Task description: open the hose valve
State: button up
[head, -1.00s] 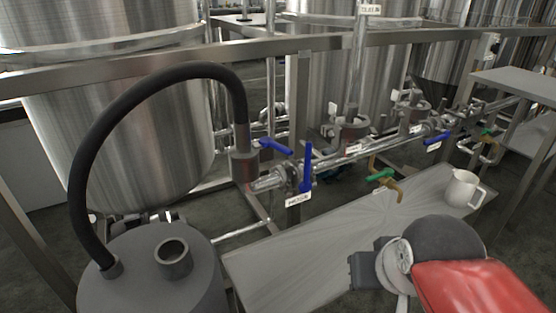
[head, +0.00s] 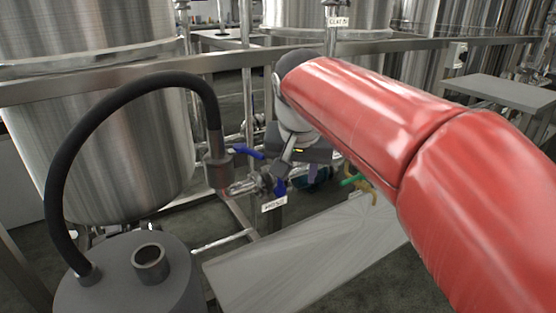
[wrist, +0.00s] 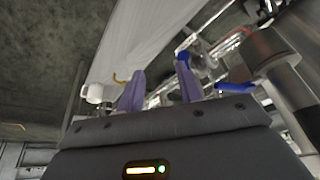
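The hose valve's blue handle (head: 280,187) shows its lower part just above the HOSE label (head: 273,204) in the head view; my gripper and wrist hide the area above it. My gripper (head: 286,164) is at the valve, pointing down towards the pipe. In the wrist view my gripper (wrist: 160,85) has its two purple fingers clearly apart, with no object visibly clamped. A blue piece, apparently the handle (wrist: 183,56), shows at the tip of the right finger; I cannot tell whether they touch.
A second blue lever (head: 248,152) sits close left of my gripper and also shows in the wrist view (wrist: 233,88). A black hose (head: 72,145) arches to a grey vessel (head: 125,280). A metal bench (head: 300,255) lies below. A white pitcher (wrist: 95,93) shows in the wrist view.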

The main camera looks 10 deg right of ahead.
jog(key=w+a+r+m+h, duration=0.2)
jog(key=w+m, duration=0.1)
jog(key=w, duration=0.8)
jog(key=shift+g, duration=0.3)
jog(key=b+x, duration=0.1)
jog(key=x, duration=0.6)
jog(key=shift+s+d+f, duration=0.1)
jog(key=shift+f, duration=0.2)
grip_shut()
